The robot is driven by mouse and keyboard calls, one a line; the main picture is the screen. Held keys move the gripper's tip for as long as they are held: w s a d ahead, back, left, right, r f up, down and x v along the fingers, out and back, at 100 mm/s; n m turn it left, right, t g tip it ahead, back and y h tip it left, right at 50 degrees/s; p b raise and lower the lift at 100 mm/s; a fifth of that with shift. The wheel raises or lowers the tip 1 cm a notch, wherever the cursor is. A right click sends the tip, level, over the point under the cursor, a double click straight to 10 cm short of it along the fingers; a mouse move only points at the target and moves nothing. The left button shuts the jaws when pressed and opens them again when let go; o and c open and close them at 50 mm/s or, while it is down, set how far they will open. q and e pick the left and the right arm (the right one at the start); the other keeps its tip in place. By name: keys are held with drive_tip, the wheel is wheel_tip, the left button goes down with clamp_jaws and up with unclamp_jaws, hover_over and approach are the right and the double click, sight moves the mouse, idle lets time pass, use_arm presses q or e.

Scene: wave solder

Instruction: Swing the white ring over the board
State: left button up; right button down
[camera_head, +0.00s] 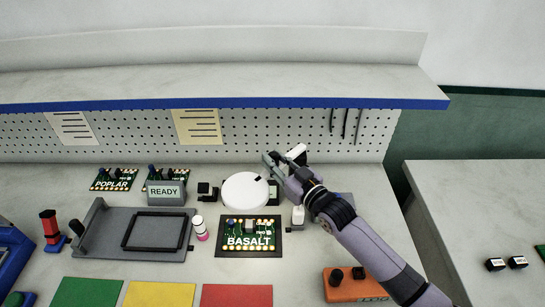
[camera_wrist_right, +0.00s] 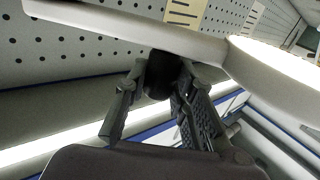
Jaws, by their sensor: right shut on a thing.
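The white ring (camera_head: 245,190), seen as a pale disc, is above the bench behind the BASALT board (camera_head: 248,243). In the head view it overlaps the space just beyond the board's back edge. My right gripper (camera_head: 271,161) is at the ring's right rear side. In the right wrist view its fingers (camera_wrist_right: 158,95) close around a dark knob (camera_wrist_right: 158,82) under a white bar. The bright ring (camera_wrist_right: 280,75) fills the right of that view. The BASALT board is green in a black frame and lies flat. My left gripper is out of view.
A READY sign (camera_head: 166,193), a small pink-and-white bottle (camera_head: 200,228) and a grey fixture with a black frame (camera_head: 155,231) stand left. An orange box (camera_head: 352,284) lies front right, below my arm. A shelf (camera_head: 220,85) overhangs the back. Coloured mats line the front.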

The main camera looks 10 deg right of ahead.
drive_tip(key=shift+d, duration=0.2)
drive_tip(key=c, duration=1.3)
unclamp_jaws()
drive_tip(key=shift+d, duration=0.15)
drive_tip(key=shift+c, duration=0.2)
drive_tip(key=shift+s, duration=0.1)
drive_tip(key=shift+s, duration=0.25)
drive_tip(key=v, duration=1.1)
drive_tip(key=shift+s, duration=0.2)
drive_tip(key=shift+d, duration=0.1)
